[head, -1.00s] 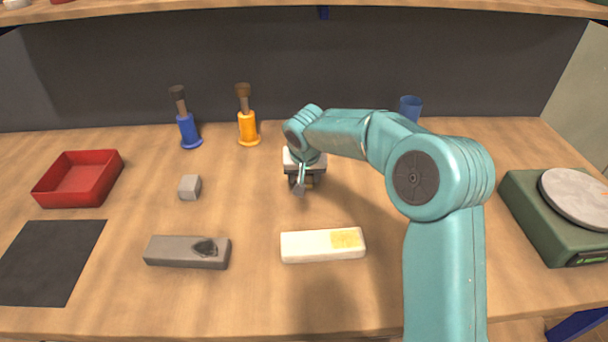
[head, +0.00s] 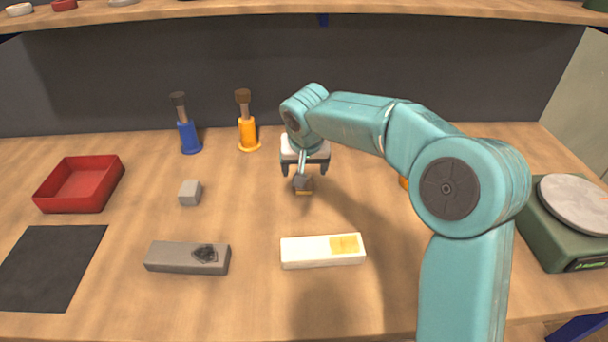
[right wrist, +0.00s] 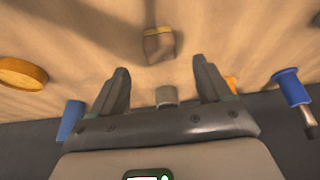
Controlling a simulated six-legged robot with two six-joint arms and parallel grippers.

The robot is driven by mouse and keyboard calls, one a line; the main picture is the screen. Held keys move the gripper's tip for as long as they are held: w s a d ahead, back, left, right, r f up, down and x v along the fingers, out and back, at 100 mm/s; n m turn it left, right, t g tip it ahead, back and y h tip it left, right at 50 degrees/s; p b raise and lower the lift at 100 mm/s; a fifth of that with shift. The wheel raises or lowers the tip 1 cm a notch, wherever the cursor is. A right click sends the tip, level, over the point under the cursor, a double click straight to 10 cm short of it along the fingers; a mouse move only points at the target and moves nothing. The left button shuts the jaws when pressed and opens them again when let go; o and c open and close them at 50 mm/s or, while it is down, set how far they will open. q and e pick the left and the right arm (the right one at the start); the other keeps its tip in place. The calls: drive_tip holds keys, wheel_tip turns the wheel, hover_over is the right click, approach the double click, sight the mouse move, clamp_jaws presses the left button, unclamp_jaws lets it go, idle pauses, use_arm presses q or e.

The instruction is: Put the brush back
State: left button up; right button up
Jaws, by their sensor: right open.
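Two brush-like tools with dark brown tops stand upright, one in a blue stand (head: 189,136) and one in an orange stand (head: 247,133), at the back left. My right gripper (head: 304,170) is open and empty, pointing down at mid-table, right of the orange stand. A small dark block with a yellowish edge (head: 303,184) lies just in front of it. In the right wrist view this block (right wrist: 158,46) is beyond the open fingers (right wrist: 161,64), apart from them. A small grey cylinder (right wrist: 166,96) shows between the fingers. My left gripper is not in view.
A red tray (head: 79,184), grey cube (head: 190,192) and black mat (head: 45,267) are at the left. A grey bar (head: 175,257) and white bar (head: 305,252) lie in front. A green scale (head: 559,235) is at the right. A blue cup (right wrist: 70,121) shows in the wrist view.

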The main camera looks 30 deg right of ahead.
drive_tip(key=shift+v, duration=2.25)
